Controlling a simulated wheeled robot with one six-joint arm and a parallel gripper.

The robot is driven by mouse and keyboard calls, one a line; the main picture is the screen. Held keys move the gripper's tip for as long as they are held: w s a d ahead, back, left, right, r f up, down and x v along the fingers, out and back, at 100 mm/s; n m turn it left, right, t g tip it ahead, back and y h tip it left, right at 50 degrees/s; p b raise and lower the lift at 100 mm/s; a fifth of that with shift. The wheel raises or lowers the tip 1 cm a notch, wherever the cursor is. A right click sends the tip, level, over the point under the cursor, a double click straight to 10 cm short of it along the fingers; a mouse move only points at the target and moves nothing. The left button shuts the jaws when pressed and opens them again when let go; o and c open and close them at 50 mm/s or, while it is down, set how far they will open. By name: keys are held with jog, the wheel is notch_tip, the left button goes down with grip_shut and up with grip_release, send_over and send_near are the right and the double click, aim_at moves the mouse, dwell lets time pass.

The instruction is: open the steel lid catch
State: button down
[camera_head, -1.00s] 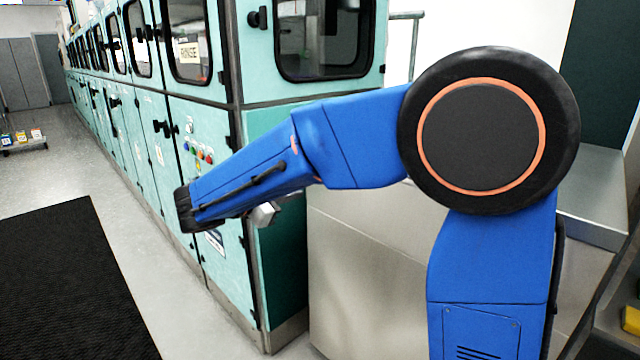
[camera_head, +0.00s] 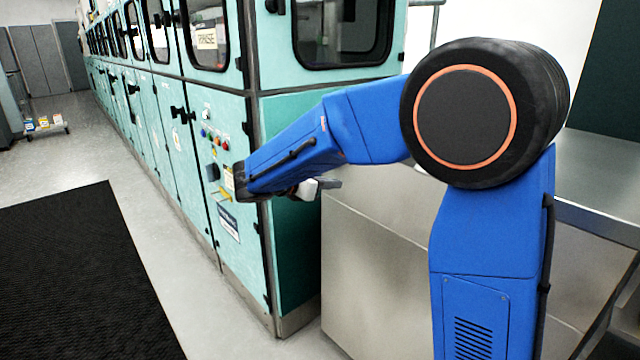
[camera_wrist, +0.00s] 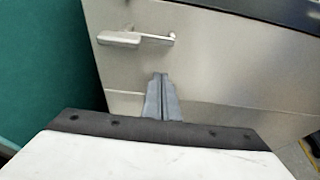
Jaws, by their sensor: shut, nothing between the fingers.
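The steel lid catch (camera_wrist: 135,39) shows in the wrist view as a small silver lever. It lies roughly level on the front of a brushed-steel cabinet (camera_wrist: 225,75). My gripper (camera_wrist: 163,78) points at that steel face, with its grey fingers together and empty. The fingertips appear below and a little right of the catch, apart from it in the picture. In the head view my gripper (camera_head: 328,183) sticks out past the blue forearm in front of the steel cabinet (camera_head: 375,265). The catch cannot be made out there.
A teal machine (camera_head: 290,250) with windows, buttons and black handles runs along the left. Its teal side (camera_wrist: 45,60) stands close left of the catch. A black mat (camera_head: 85,275) lies on the open floor. A low trolley (camera_head: 45,128) stands far left.

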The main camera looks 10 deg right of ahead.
jog(key=shift+w+d+r, duration=0.15)
jog(key=shift+d+r, duration=0.1)
jog(key=shift+r, duration=0.3)
jog(key=shift+w+d+r, duration=0.1)
jog(key=shift+d+r, duration=0.2)
jog(key=shift+r, duration=0.3)
jog(key=shift+w+d+r, duration=0.15)
jog(key=shift+d+r, duration=0.1)
jog(key=shift+r, duration=0.3)
jog(key=shift+r, duration=0.9)
